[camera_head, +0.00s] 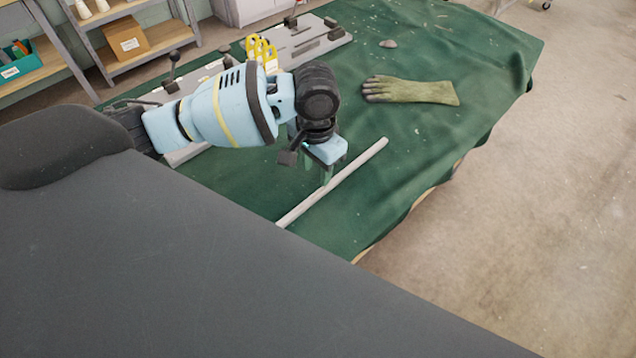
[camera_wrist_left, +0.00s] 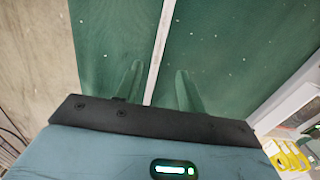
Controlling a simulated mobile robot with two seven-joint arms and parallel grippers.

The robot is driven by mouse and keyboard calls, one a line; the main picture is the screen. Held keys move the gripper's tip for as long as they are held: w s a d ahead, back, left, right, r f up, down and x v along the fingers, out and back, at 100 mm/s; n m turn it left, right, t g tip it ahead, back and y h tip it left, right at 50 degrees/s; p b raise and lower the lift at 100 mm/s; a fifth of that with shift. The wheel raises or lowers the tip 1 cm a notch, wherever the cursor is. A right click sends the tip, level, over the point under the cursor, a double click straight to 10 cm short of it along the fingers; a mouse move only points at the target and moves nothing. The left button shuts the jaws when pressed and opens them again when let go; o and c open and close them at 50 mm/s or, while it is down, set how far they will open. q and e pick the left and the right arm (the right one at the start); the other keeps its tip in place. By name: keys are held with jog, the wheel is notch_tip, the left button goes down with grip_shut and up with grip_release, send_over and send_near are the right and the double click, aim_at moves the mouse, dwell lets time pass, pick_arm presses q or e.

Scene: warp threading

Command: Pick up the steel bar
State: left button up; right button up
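The steel bar (camera_head: 357,164) is a long, thin, pale rod lying slantwise on the green cloth-covered table (camera_head: 400,160). My left gripper (camera_head: 326,174) points down over the table at about the middle of the bar. In the left wrist view the gripper (camera_wrist_left: 157,84) is open, with its two green fingers apart. The bar (camera_wrist_left: 158,55) runs between the fingers in that view, touching neither as far as I can see. The height of the fingertips over the bar is hard to tell. My right gripper is not in view.
A green work glove (camera_head: 425,91) and a small grey lump (camera_head: 388,44) lie beyond the bar. Grey plates with dark clamps (camera_head: 300,45) and a yellow object (camera_head: 262,50) are at the far left. The cloth right of the bar is clear up to the table edge.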

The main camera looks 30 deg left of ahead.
aim_at(318, 193)
pick_arm(q)
jog(key=shift+s+d+f, duration=0.1)
jog(key=shift+s+f, duration=0.1)
jog(key=shift+w+f+b, duration=0.15)
jog(key=shift+f+b, duration=0.35)
jog(key=shift+f, duration=3.15)
jog(key=shift+c, duration=0.3)
grip_shut()
jog(key=shift+w+r, duration=0.1)
